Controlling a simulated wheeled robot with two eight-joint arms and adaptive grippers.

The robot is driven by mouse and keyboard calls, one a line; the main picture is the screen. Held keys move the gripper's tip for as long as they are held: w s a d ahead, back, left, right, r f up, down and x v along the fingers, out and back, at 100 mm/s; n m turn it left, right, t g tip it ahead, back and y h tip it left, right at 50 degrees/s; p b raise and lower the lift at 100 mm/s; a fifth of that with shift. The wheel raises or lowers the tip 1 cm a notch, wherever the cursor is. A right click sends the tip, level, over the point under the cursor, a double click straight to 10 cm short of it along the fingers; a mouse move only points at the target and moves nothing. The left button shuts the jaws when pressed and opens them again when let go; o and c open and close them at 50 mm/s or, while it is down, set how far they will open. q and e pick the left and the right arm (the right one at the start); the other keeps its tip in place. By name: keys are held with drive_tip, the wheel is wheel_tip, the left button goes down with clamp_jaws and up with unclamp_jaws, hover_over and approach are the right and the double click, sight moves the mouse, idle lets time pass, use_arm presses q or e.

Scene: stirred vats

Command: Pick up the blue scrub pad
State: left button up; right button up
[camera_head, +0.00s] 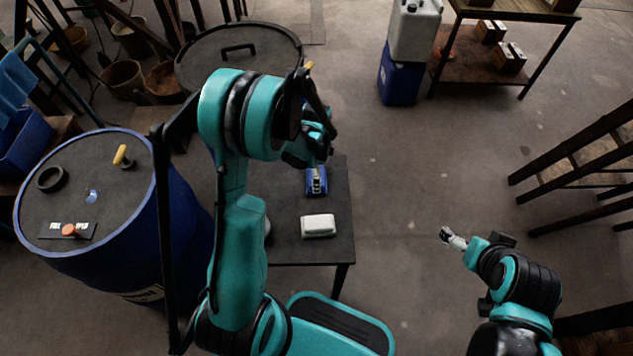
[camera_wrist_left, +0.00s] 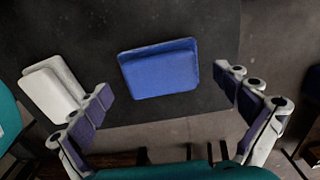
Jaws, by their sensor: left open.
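The blue scrub pad (camera_head: 323,186) lies on a small dark table (camera_head: 341,228). In the left wrist view the pad (camera_wrist_left: 158,69) is a blue rounded block on the dark tabletop, slightly tilted in the picture. My left gripper (camera_head: 316,181) is above the pad. Its two jaws (camera_wrist_left: 166,88) are spread wide, with the pad in view between them and no contact visible. The head view partly hides the pad behind the gripper. My right gripper (camera_head: 450,238) is away to the right over the floor, too small to tell whether open or shut.
A white block (camera_head: 318,226) sits on the same table nearer to me; it also shows at left in the wrist view (camera_wrist_left: 48,92). A blue drum (camera_head: 180,225) stands left of the table, a dark lidded vat (camera_head: 270,50) behind it.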

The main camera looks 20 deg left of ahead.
use_arm(q)
drive_tip(key=shift+f, duration=0.9)
drive_tip(key=shift+r, duration=0.1)
drive_tip(key=shift+c, duration=0.3)
drive_tip(key=shift+d, duration=0.1)
drive_tip(key=c, duration=1.2)
drive_tip(key=shift+c, duration=0.2)
